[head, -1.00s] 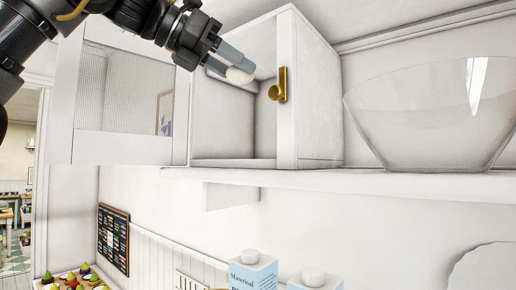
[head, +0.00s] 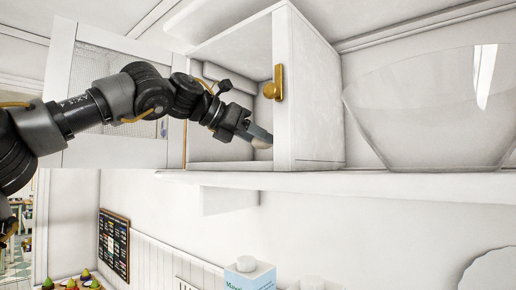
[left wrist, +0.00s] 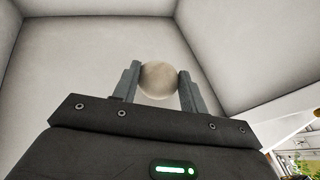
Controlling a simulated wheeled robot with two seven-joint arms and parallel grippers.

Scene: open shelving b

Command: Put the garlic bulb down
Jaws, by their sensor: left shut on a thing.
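My left gripper (head: 262,138) reaches through the open front of a white cabinet (head: 310,90), low in its opening and pointing right and down. In the left wrist view the gripper (left wrist: 158,85) is shut on the pale, round garlic bulb (left wrist: 158,80), which sits between its two grey fingers. White cabinet walls surround it there. In the head view the bulb is mostly hidden by the fingers and the cabinet's front edge. I cannot tell whether the bulb touches the cabinet floor. My right gripper is not in view.
The cabinet door (head: 70,110), with a mesh panel, stands open at left behind my arm. A large glass bowl (head: 430,115) stands right of the cabinet on the shelf (head: 400,184). A carton (head: 249,277) is below.

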